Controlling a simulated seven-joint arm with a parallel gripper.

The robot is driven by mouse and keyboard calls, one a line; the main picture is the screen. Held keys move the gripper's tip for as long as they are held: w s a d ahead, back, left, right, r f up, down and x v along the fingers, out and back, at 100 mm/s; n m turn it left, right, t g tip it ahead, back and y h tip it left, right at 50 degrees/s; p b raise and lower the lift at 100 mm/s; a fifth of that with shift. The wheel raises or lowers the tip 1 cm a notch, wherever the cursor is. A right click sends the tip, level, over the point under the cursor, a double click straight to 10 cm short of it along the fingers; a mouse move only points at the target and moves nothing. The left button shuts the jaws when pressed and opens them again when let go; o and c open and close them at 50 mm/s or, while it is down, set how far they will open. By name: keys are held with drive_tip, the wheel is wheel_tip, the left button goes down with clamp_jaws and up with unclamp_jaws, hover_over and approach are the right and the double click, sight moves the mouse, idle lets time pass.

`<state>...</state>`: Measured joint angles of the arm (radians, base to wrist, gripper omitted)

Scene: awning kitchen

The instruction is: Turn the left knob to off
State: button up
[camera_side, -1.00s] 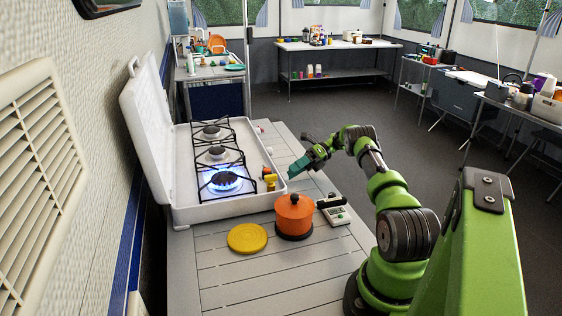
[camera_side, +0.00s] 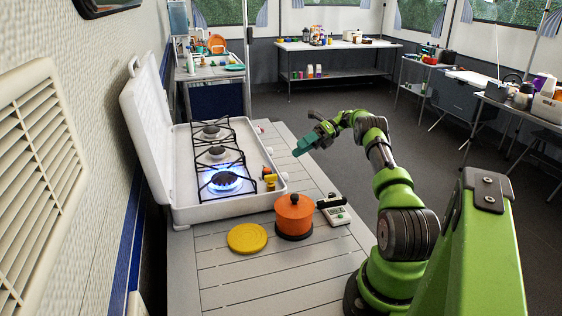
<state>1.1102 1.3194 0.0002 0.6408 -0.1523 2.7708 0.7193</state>
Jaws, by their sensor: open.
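A white camping stove (camera_side: 190,213) stands on the grey slatted table with its lid open. Its burner nearest the camera (camera_side: 223,184) is lit with a blue flame; the other two show no flame. Small knobs sit along the stove's right side. An orange and yellow knob (camera_side: 270,180) is near the lit burner, and a small pale-red knob (camera_side: 259,129) is at the far end. My gripper (camera_side: 300,148), with teal fingers, is open and empty above the table, right of the stove and apart from the knobs. The knobs' exact angles are too small to read.
An orange lidded pot (camera_side: 294,213) stands in front of the stove's near right corner. A yellow round plate (camera_side: 247,238) lies left of it, and a small white device with a dark part (camera_side: 335,210) lies right of it.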

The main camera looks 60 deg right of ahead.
drive_tip(key=s+d+f+n+t+h, duration=0.25)
drive_tip(key=s+n+t+h, duration=0.25)
drive_tip(key=s+n, duration=0.5)
drive_tip(key=w+a+f, duration=0.2)
drive_tip(key=w, duration=0.2)
drive_tip(key=w+a+f+n, duration=0.1)
drive_tip(key=w+a, duration=0.2)
drive_tip(key=w+a+f+n, duration=0.1)
drive_tip(key=w+a+f, duration=0.1)
drive_tip(key=w+a, duration=0.1)
drive_tip(key=shift+w+f+h, duration=0.3)
drive_tip(key=shift+w+f, duration=0.05)
drive_tip(key=shift+w, duration=0.45)
drive_tip(key=c, duration=1)
